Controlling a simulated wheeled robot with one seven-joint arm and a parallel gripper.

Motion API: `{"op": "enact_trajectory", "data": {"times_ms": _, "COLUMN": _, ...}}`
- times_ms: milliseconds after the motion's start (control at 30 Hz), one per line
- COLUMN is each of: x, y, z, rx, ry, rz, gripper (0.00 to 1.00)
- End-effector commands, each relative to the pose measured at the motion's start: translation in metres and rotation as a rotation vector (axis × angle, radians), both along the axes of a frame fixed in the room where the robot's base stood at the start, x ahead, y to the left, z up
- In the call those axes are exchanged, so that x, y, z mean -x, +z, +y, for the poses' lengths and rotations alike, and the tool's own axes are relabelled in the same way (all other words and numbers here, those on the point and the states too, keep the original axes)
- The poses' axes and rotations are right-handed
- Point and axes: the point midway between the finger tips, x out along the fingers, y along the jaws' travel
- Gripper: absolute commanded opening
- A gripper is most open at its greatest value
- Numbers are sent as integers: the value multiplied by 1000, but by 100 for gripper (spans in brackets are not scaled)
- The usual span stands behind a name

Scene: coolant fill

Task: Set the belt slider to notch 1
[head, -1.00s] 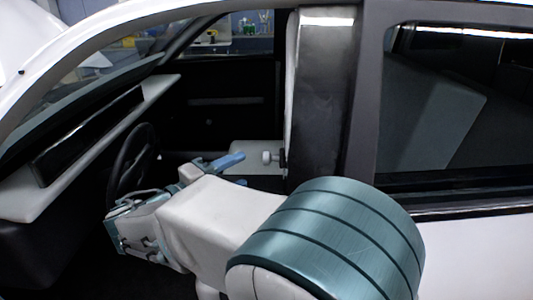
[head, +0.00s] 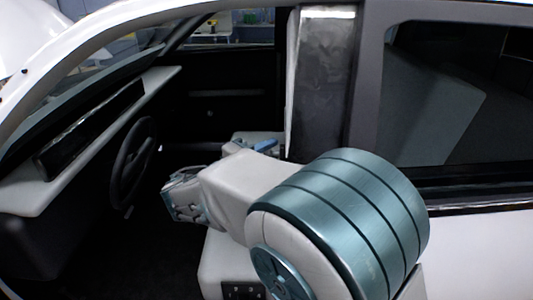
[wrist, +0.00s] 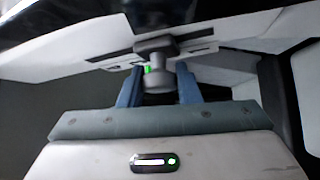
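The belt slider (wrist: 155,48) is a grey knob with a wide base, a neck and a rounded end. It shows in the upper middle of the wrist view, on a pale plate with dark strips. The blue fingers of my gripper (wrist: 160,84) stand apart on either side of the knob's end. Narrow gaps seem to remain, and a small green mark shows by the left finger. The notches cannot be made out.
The steering wheel (head: 133,165) and dashboard (head: 95,125) are to the left inside the car. A pale seat (head: 222,262) lies below my arm. The rear door window (head: 455,100) is to the right. The front door opening is free above my arm.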

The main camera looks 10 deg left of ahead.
Motion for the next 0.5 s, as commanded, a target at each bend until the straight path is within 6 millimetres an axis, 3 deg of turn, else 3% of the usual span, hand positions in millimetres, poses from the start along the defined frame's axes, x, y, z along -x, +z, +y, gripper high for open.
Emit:
{"op": "enact_trajectory", "data": {"times_ms": 267, "x": 1, "y": -4, "z": 0, "rx": -1, "ry": 0, "rz": 1, "gripper": 0}}
{"op": "enact_trajectory", "data": {"times_ms": 500, "x": 8, "y": -29, "z": -1, "rx": -1, "ry": 1, "rz": 2, "gripper": 0}}
